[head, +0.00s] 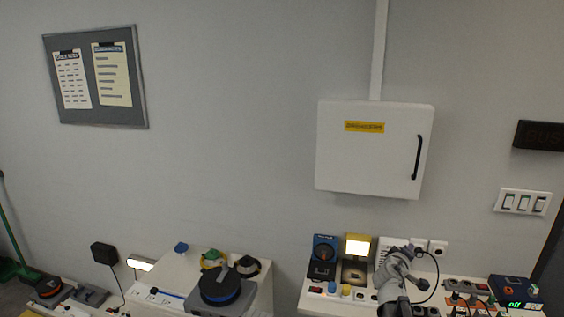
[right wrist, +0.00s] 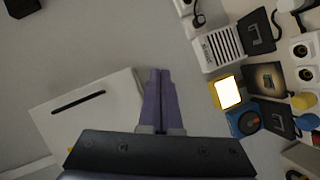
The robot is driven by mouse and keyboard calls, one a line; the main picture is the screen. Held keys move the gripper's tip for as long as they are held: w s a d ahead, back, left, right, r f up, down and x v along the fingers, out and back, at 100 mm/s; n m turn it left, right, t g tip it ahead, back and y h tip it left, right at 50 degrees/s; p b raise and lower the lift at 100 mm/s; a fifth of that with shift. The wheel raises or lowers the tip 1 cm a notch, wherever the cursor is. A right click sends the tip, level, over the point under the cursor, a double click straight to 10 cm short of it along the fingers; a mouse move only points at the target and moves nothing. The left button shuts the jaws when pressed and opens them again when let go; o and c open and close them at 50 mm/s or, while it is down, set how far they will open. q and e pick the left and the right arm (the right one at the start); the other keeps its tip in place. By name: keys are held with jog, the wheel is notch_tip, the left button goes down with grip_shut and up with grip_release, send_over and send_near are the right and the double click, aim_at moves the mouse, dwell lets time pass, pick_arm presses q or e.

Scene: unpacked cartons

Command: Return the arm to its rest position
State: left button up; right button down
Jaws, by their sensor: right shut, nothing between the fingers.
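My right arm rises from the bottom edge at the right of the head view, and its gripper (head: 399,255) is in front of the wall above the right-hand bench. In the right wrist view the two purple fingers of my right gripper (right wrist: 160,74) lie side by side, shut, with nothing between them. The white breaker cabinet (right wrist: 85,120) is beside and partly behind the fingers in that view. It hangs closed on the wall in the head view (head: 360,150). My left gripper does not show.
A bench (head: 318,300) at the lower right carries a lit yellow lamp (head: 358,247), a blue device (head: 324,255) and a dark blue box with a green display (head: 515,292). A white unit (head: 262,297) at lower centre carries a dark reel (head: 220,288). A pinboard (head: 95,115) hangs left.

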jog(key=s+a+f+m+g+y, duration=0.1)
jog(key=s+a+f+g, duration=0.1)
jog(key=s+a+f, duration=0.3)
jog(key=s+a+f+m+g+y, duration=0.1)
jog(key=s+a+f+g+y, duration=0.15)
jog(key=a, duration=0.55)
jog(key=s+a+f+m+g+y, duration=0.1)
jog(key=s+a+f, duration=0.4)
jog(key=a, duration=0.1)
jog(key=s+a+f+g+y, duration=0.2)
jog(key=s+a+g, duration=0.1)
jog(key=s+a, duration=0.5)
jog(key=s+a+f+n+g+y, duration=0.1)
jog(key=s+a+f+g+y, duration=0.1)
jog(key=s+a, duration=0.6)
jog(key=shift+s+g, duration=0.35)
jog(key=shift+g, duration=0.3)
